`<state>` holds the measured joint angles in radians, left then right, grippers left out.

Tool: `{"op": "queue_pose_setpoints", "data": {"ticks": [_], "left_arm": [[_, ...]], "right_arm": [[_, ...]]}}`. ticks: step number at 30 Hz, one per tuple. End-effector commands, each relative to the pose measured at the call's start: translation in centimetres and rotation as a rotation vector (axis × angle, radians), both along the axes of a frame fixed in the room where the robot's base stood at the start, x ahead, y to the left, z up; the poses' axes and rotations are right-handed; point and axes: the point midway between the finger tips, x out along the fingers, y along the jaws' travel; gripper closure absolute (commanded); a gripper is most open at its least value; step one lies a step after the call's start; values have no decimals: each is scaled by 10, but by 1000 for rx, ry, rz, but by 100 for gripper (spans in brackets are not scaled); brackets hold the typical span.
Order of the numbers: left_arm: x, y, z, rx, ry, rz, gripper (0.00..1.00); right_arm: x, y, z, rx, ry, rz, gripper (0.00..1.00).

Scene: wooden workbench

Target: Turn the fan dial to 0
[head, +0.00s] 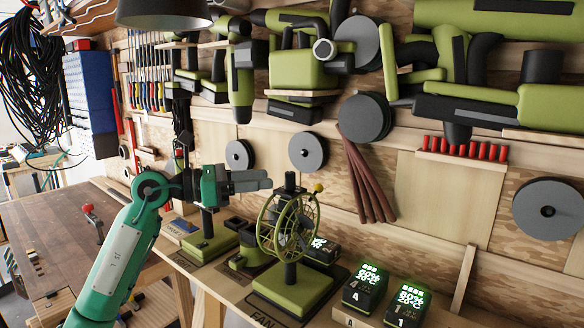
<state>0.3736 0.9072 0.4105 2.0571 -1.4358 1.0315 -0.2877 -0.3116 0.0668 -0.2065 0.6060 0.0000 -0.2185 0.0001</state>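The fan (293,285) stands on the shelf of the workbench, with an olive base, a black post and a round olive wire cage. A label reading FAN lies in front of it. A black piece (290,181) tops the fan and a small yellow knob (318,187) sits at the cage's upper right. I cannot make out a numbered dial or its setting. My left gripper (264,180) points right, just left of the fan's top and seemingly apart from it. Its fingers look close together, but whether they are fully shut is unclear. My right gripper is out of view.
Another olive-based stand (209,244) is left of the fan, partly behind my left arm. Battery units with lit displays (366,287) (407,302) stand to the right. Green power tools (300,68) hang above on the wall. A wooden table (60,235) is at left.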

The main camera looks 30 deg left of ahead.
Motion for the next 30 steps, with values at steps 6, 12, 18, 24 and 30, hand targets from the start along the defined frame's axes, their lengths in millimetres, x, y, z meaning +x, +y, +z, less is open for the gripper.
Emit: {"op": "queue_pose_setpoints", "data": {"ticks": [6,12,18,24,30], "left_arm": [[31,-27,5,-4,0,-3,60],[50,-43,2,-3,-1,-1,60],[55,-48,0,-1,0,0,60],[55,-48,0,-1,0,0,60],[55,-47,0,-1,0,0,99]], "right_arm": [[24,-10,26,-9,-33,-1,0],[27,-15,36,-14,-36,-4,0],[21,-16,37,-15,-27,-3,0],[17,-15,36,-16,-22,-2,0],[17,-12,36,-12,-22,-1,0]]}}
